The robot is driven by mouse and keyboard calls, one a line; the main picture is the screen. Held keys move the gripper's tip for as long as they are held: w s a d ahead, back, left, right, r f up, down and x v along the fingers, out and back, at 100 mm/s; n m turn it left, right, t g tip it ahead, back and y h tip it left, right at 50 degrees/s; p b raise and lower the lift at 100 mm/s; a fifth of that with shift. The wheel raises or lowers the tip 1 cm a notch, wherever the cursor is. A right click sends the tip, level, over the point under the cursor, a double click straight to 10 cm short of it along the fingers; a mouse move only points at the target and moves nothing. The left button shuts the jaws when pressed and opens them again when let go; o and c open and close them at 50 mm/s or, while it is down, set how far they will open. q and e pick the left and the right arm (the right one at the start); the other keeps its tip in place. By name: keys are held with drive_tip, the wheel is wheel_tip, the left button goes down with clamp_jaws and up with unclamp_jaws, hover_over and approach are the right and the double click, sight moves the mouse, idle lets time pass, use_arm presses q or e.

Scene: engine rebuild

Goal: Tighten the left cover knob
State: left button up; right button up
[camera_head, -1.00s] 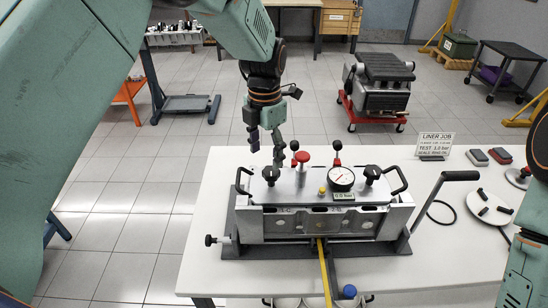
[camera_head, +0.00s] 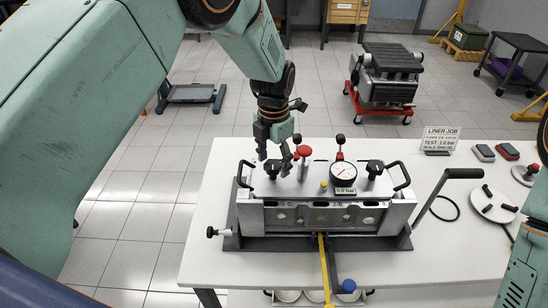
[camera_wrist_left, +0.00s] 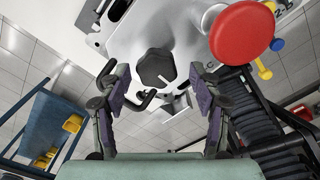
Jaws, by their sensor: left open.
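The test fixture (camera_head: 300,213) stands on the white bench with a cover plate on top. The left cover knob (camera_head: 272,169), black and lobed, sits at the left end of the cover. My left gripper (camera_head: 279,158) is open, pointing down just above this knob. In the left wrist view the knob (camera_wrist_left: 156,68) appears between and beyond the two spread fingers (camera_wrist_left: 160,98), and I see no contact. The matching right cover knob (camera_head: 375,169) is at the other end. My right gripper is out of view; only part of my right arm shows at the right edge.
A red-topped knob (camera_head: 304,151) stands close beside the left gripper, also large in the left wrist view (camera_wrist_left: 243,36). A pressure gauge (camera_head: 343,173), a yellow knob (camera_head: 323,187) and black handles (camera_head: 245,173) crowd the cover. A long lever (camera_head: 462,174) rises at right.

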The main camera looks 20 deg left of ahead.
use_arm(q)
drive_tip(key=shift+s, duration=0.2)
drive_tip(key=shift+w+a+f, duration=0.2)
drive_tip(key=shift+w+f, duration=0.05)
drive_tip(key=shift+w, duration=0.2)
drive_tip(key=shift+c, duration=1.3)
drive_tip(key=shift+d, duration=0.15)
drive_tip(key=c, duration=0.3)
drive_tip(key=shift+s+r, duration=0.25)
drive_tip(key=c, duration=0.3)
drive_tip(key=shift+c, duration=1.4)
drive_tip(key=shift+w+f, duration=0.1)
drive_tip(key=shift+w, duration=0.1)
